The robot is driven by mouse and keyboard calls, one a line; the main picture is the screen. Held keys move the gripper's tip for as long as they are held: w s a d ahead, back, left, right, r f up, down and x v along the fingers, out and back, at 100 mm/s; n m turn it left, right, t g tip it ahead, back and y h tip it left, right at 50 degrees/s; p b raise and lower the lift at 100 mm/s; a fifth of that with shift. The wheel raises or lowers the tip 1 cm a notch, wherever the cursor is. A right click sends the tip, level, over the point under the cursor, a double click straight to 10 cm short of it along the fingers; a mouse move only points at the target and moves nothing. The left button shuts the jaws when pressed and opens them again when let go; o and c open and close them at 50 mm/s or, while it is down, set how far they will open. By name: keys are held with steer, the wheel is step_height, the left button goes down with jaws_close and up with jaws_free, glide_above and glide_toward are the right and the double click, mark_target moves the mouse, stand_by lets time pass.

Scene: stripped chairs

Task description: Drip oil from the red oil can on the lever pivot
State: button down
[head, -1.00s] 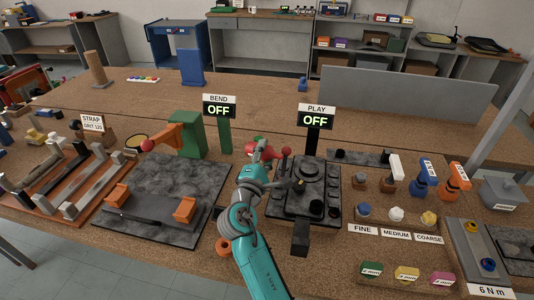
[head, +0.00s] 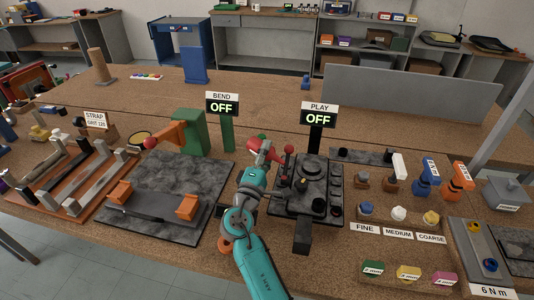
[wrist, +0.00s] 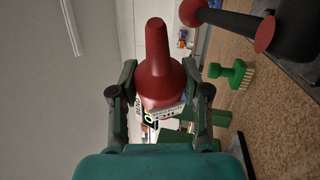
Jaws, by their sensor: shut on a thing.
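The red oil can (wrist: 158,72) is held between the two fingers of my gripper (wrist: 160,98), its narrow red end pointing up in the wrist view. In the head view the can (head: 255,145) shows small and partly covered by my gripper (head: 262,157), which is up off the bench just left of the black fixture. A lever with a red knob (head: 288,149) stands at that fixture's left edge, right of my gripper. A dark bar with red ends (wrist: 228,24) shows at upper right in the wrist view, apart from the can. I cannot make out the pivot.
The black fixture (head: 276,210) stands by the PLAY sign (head: 319,118), which reads OFF. A green post with an orange arm (head: 170,136) and grey plate (head: 190,165) lie left. Several bits and labelled blocks fill the right. A green brush (wrist: 228,72) stands near the bar.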

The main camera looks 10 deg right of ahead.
steer(key=shift+r, duration=0.1)
steer(key=shift+s+r+m+h, duration=0.1)
steer(key=shift+r+m+h, duration=0.25)
steer(key=shift+m, duration=0.4)
steer(key=shift+r+m+h, duration=0.25)
steer(key=shift+m+h, duration=0.1)
steer(key=shift+m, duration=0.4)
steer(key=shift+d+r+m+h, duration=0.1)
steer(key=shift+r+m+h, duration=0.15)
steer(key=shift+m+h, duration=0.25)
stand_by(0.9)
steer(key=shift+f+n+y, duration=0.35)
steer(key=shift+n+y, duration=0.1)
steer(key=shift+n, duration=0.3)
steer(key=shift+f+n+y, duration=0.3)
steer(key=shift+n+y, duration=0.15)
steer(key=shift+n, duration=0.3)
